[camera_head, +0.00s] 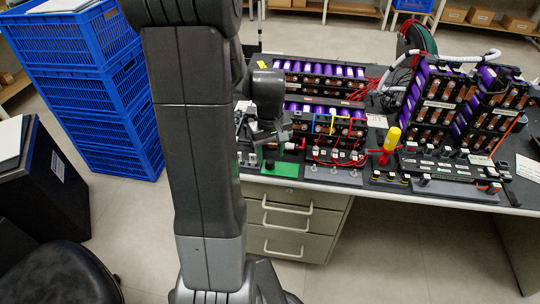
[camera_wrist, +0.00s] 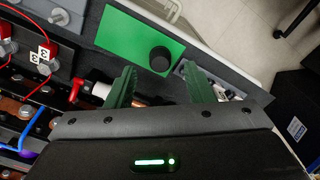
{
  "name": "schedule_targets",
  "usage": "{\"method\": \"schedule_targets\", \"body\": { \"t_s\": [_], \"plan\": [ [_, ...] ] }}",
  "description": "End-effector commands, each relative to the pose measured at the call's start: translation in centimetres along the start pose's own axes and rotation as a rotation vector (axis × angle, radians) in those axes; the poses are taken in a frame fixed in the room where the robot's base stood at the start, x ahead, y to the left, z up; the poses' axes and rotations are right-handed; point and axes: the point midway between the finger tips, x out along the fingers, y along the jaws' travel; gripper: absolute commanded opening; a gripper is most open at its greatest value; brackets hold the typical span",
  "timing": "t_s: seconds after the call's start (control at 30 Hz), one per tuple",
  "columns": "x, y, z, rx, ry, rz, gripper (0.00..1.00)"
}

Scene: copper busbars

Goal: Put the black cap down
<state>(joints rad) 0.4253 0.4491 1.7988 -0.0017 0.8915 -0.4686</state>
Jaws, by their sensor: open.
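The black cap (camera_wrist: 160,59) stands on the green mat (camera_wrist: 125,37) near its edge, in the wrist view. In the head view the cap (camera_head: 269,164) is a small dark shape on the left part of the green mat (camera_head: 285,169), at the bench's front edge. My gripper (camera_wrist: 160,80) is open, with its two green fingers apart. The cap shows between and just beyond the fingertips, with no finger visibly touching it. In the head view my gripper (camera_head: 271,136) is above and behind the mat; its fingertips are hard to make out.
Purple battery cell modules (camera_head: 320,75) with wiring stand behind the mat. A yellow-handled screwdriver (camera_head: 391,139) stands upright to the right. A red-tipped tool (camera_wrist: 82,91) lies close beside the fingers. Blue crates (camera_head: 80,90) are stacked left of the bench.

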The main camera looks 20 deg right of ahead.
Motion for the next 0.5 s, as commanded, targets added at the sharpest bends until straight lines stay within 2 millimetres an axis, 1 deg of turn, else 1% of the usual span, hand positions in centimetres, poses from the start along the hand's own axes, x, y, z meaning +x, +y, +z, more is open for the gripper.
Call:
{"method": "schedule_targets", "body": {
  "t_s": [0.03, 0.1, 0.3, 0.4, 0.5],
  "plan": [
    [-1.4, 0.0, -0.1, 0.0, 0.006, 0.003, 0.48],
    [-3.0, 0.0, -0.1, 0.0, 0.005, 0.003, 0.48],
    [-7.1, 0.0, -0.1, 0.0, 0.004, 0.002, 0.48],
    [-8.5, 0.0, 0.0, 0.0, 0.003, 0.001, 0.48],
    [-9.4, 0.0, 0.0, 0.0, 0.002, 0.001, 0.48]
  ]
}}
